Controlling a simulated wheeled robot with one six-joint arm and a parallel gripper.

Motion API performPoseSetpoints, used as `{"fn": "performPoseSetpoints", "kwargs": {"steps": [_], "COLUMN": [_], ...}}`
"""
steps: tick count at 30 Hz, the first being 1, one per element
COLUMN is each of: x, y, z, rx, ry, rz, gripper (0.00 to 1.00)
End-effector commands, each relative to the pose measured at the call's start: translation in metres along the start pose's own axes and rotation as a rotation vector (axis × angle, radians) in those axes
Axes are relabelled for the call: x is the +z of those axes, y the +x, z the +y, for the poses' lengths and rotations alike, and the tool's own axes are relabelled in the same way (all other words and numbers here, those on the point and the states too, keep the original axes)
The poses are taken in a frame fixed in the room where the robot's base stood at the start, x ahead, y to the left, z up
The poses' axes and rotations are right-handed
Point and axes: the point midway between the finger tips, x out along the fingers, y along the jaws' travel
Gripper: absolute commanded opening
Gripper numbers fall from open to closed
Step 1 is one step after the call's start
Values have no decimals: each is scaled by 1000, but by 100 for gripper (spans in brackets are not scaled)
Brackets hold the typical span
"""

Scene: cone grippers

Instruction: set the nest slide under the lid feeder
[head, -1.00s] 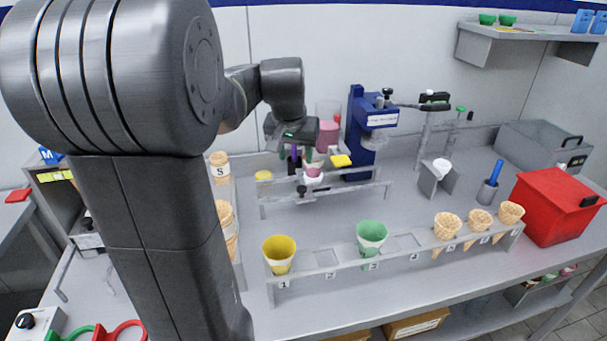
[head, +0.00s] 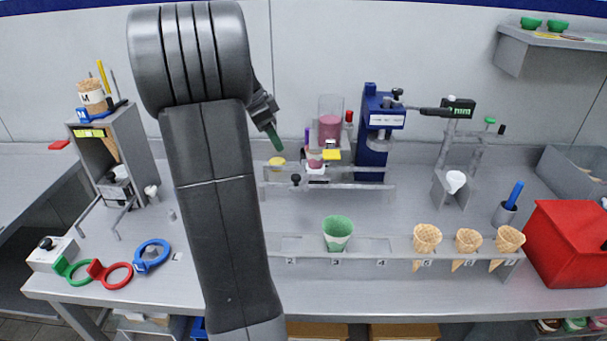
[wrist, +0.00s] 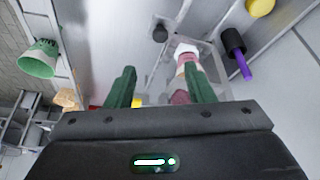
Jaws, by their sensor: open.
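The nest slide (head: 316,171) sits on a grey rail track at the back middle of the bench, holding a small pink-and-white cup (head: 315,159). A black knob (head: 296,180) stands at its front left; a similar dark knob (wrist: 160,33) shows in the wrist view. What looks like the lid feeder, a clear tube with a pink stack (head: 330,127), stands just behind and right of the cup. My gripper (head: 275,136) is left of the feeder, above the track's left end. Its green fingers (wrist: 160,72) are apart and empty in the wrist view.
A blue press (head: 376,135) stands right of the feeder. A front rack holds a green cone sleeve (head: 338,232) and several wafer cones (head: 427,238). A yellow disc (head: 277,161) lies by the track's left end. A red box (head: 567,240) is at the right.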

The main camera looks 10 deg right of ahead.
Motion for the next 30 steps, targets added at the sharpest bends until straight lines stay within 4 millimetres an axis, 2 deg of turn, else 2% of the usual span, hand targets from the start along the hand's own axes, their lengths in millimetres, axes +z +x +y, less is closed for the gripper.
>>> {"fn": "performPoseSetpoints", "kwargs": {"steps": [5, 12, 18, 24, 30], "x": [0, -1, -1, -1, 0], "y": [25, 77, 113, 131, 135], "z": [1, 1, 1, 1, 1], "rx": [4, 5, 4, 0, 0], "ry": [0, -1, -1, -1, -1], "rz": [-1, -2, -2, -2, -2], "gripper": [48, 48, 48, 48, 48]}}
